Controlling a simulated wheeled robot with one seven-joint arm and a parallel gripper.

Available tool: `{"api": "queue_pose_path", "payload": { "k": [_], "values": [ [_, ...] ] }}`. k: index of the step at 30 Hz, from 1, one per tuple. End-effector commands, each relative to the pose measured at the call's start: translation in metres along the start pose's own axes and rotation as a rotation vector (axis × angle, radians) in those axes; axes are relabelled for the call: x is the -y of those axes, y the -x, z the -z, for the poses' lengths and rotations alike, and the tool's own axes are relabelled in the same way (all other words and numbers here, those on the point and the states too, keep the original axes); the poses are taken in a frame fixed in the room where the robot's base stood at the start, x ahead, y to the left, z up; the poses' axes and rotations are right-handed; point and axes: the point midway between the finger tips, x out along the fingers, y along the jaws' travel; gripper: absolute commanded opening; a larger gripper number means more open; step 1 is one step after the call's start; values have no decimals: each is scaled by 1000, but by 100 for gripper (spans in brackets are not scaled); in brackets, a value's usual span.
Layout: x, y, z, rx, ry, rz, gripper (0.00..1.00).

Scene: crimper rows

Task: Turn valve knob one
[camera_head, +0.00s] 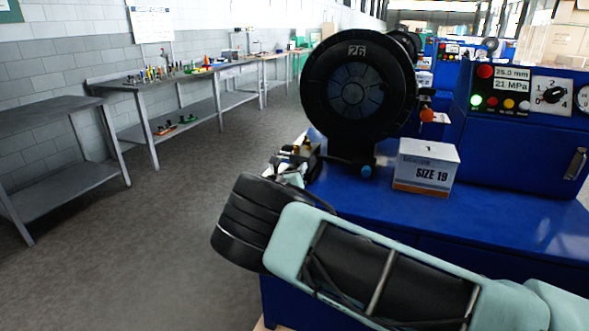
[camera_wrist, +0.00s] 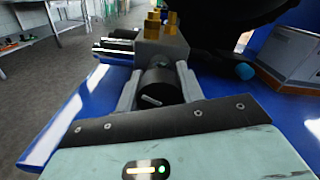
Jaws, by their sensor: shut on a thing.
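The valve block (camera_wrist: 160,50) is grey with brass fittings on top and sits at the edge of the blue bench. A black round knob (camera_wrist: 158,88) with a pale mark on its face points toward the wrist camera. My gripper (camera_wrist: 160,92) is shut on this knob, one finger on each side. In the head view my gripper (camera_head: 292,176) reaches the valve block (camera_head: 302,153) at the bench's left edge, and my wrist hides much of it. The knob cannot be made out there. No number shows on the knob.
A large black crimper head (camera_head: 357,88) marked 26 stands behind the valve. A white box (camera_head: 427,166) marked SIZE 19 sits on the blue bench (camera_head: 480,215). A blue control panel (camera_head: 510,125) is at right. Grey tables (camera_head: 50,120) line the left wall, with open floor between.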

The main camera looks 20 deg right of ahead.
Motion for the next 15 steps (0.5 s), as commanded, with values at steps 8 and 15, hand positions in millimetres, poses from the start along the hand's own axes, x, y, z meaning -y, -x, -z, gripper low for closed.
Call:
{"api": "queue_pose_path", "payload": {
  "k": [8, 15],
  "values": [
    [0, 1, 0, 0, 143, -1, 15],
    [-1, 1, 1, 0, 193, -1, 15]
  ]
}}
